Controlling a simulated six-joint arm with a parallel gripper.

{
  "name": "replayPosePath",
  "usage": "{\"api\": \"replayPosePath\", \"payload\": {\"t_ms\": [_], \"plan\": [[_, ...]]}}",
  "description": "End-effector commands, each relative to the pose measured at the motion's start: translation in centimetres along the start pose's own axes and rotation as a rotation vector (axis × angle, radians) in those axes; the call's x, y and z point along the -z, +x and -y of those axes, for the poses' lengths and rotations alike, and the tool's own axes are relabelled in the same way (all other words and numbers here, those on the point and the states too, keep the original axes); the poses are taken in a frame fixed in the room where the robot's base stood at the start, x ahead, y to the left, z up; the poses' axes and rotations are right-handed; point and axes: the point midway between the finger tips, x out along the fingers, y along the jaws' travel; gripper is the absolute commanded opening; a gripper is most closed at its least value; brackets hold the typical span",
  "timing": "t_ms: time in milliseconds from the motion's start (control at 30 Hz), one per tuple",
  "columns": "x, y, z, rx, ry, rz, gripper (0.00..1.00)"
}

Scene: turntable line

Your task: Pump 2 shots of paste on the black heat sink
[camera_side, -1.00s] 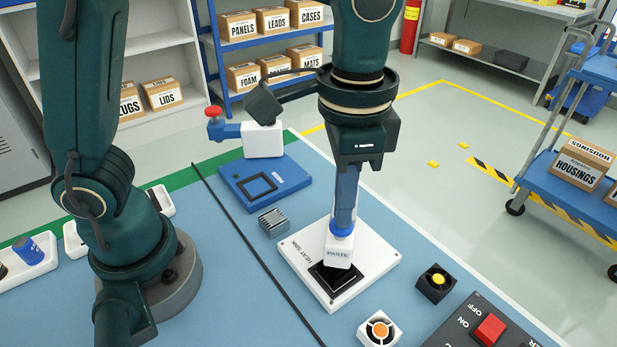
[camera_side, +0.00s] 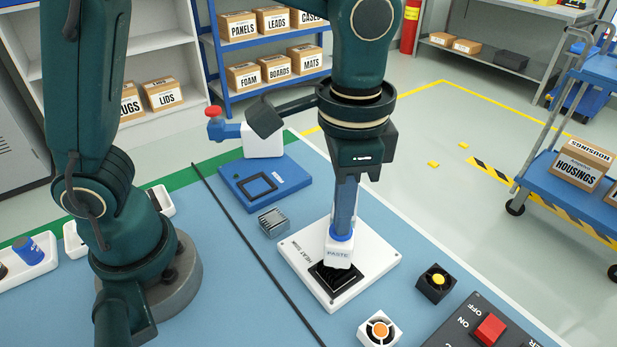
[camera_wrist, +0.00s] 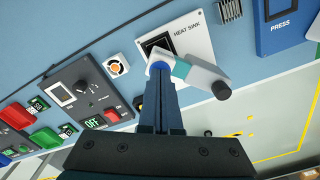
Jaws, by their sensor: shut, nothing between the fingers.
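The paste pump (camera_side: 338,255), a white bottle with a blue collar and the label PASTE, stands upright on the white heat sink plate (camera_side: 370,264). It also shows in the wrist view (camera_wrist: 207,78). The black heat sink (camera_side: 350,284) lies on the plate, partly hidden by the pump. My gripper (camera_side: 342,230) points down with its shut fingertips at the pump's blue top; nothing is between the fingers. In the wrist view my gripper (camera_wrist: 160,72) is at the pump's top end. I cannot tell whether the top is pressed down or any paste has come out.
A silver finned heat sink (camera_side: 273,222) and a blue press plate (camera_side: 287,185) lie behind the plate. Small fans, one with an orange hub (camera_side: 379,329) and one with a yellow hub (camera_side: 436,283), and a switch panel (camera_side: 466,333) stand in front and to the right. A black cable crosses the table.

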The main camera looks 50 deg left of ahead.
Motion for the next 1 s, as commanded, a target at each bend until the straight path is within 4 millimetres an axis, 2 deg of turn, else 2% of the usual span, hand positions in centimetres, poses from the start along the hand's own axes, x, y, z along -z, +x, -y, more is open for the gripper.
{"api": "replayPosePath", "payload": {"t_ms": [433, 1000], "plan": [[0.0, 0.0, 0.0, 0.001, 0.0, 0.001, 0.0], [0.1, -3.2, 0.0, 0.0, 0.0, -0.002, 0.0]]}}
